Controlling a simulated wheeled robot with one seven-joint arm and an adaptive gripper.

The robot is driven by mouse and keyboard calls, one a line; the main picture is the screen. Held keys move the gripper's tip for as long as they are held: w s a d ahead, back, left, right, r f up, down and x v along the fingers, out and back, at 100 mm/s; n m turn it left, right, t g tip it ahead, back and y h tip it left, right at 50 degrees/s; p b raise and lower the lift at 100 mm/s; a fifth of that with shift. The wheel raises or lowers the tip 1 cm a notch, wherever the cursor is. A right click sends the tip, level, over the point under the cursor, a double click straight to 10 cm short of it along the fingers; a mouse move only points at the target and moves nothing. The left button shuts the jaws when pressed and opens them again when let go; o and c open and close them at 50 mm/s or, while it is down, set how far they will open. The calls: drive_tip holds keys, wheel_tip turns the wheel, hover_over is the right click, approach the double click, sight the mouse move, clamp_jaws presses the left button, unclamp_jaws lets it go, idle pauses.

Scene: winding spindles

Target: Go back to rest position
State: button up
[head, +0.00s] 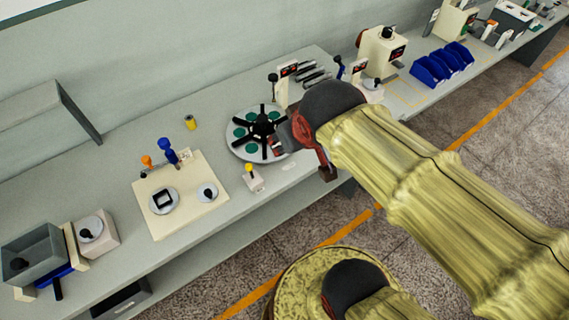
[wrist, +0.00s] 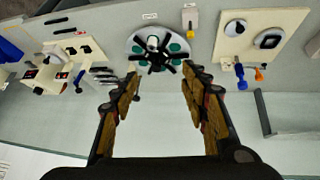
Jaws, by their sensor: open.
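My gripper (wrist: 160,98) is open and empty in the wrist view, its two fingers spread well apart. In the wrist view, a round plate with green discs and a black star-shaped spider (wrist: 156,52) lies beyond the fingertips, between them in the picture. In the head view my yellow-sleeved arm reaches in from the lower right. Its dark wrist hides part of the plate (head: 237,148) on the bench, and the fingertips are hard to make out there. The gripper seems to hold nothing.
A cream board (head: 181,222) with two round fixtures lies left of the plate on the long bench (head: 125,150). A small white block with a yellow knob (head: 254,178) stands at the front edge. Blue bins (head: 442,65) and cream machines (head: 381,50) stand to the right. A grey box (head: 30,254) sits far left.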

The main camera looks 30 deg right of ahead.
drive_tip(key=s+a+g+y, duration=0.1)
drive_tip(key=s+a, duration=0.4)
drive_tip(key=shift+f+y, duration=0.3)
drive_tip(key=shift+f, duration=0.05)
drive_tip(key=shift+s, duration=0.1)
drive_tip(key=shift+d+f+b, duration=0.1)
drive_tip(key=shift+f+b, duration=0.15)
drive_tip(key=shift+b, duration=0.05)
drive_tip(key=shift+c, duration=0.2)
idle(0.6)
